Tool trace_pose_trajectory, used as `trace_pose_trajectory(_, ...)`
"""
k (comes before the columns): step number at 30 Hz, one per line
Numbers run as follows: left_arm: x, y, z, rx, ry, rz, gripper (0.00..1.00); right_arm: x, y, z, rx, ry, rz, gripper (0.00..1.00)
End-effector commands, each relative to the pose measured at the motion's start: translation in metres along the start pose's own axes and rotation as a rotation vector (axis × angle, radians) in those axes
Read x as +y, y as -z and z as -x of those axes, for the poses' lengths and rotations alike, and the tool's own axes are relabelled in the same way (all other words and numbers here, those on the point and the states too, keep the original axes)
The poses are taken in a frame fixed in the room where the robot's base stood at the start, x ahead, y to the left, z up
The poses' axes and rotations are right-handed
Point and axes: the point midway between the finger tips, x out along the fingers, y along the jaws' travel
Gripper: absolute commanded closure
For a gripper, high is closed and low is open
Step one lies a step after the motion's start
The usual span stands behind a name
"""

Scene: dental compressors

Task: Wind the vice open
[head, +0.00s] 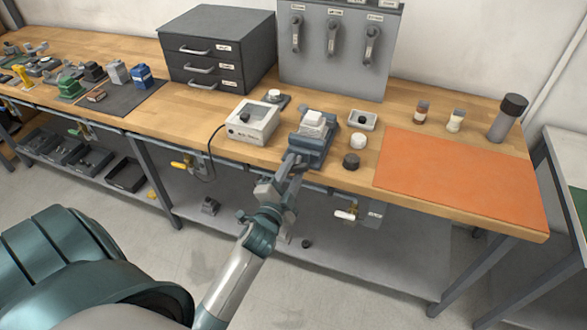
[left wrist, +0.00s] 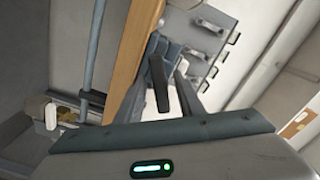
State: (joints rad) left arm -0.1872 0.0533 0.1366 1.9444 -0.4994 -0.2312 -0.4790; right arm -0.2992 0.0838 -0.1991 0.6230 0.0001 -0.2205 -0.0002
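The blue-grey vice (head: 309,143) stands at the front edge of the wooden bench, with a white block (head: 313,120) at its top. My left gripper (head: 292,165) is at the front of the vice, close to its handle side. In the left wrist view, a dark bar (left wrist: 158,86), which looks like the vice handle, lies between the two spread fingers of my left gripper (left wrist: 168,92). Bare space shows beside the bar, so the fingers seem not closed on it. Part of the vice (left wrist: 165,48) shows beyond. My right gripper is not in view.
An orange mat (head: 450,178) lies clear further right. A grey drawer unit (head: 218,50) is behind.

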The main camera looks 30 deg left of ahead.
Motion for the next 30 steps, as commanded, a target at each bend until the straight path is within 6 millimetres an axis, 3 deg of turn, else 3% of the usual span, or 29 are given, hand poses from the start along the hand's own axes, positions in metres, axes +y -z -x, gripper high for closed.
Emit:
trace_pose_trajectory(5,0.0001,-0.0001,0.0002,0.000,0.000,0.000,0.66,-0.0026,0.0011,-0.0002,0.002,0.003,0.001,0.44)
trace_pose_trajectory(9,0.0002,-0.0002,0.0003,0.000,0.000,0.000,0.99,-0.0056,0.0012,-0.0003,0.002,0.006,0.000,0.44)
trace_pose_trajectory(20,0.0004,-0.0001,0.0005,-0.001,-0.001,0.024,1.00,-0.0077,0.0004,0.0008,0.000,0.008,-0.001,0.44)
trace_pose_trajectory(30,-0.0004,-0.0002,0.0002,-0.003,0.000,0.178,1.00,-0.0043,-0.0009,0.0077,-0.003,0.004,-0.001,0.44)
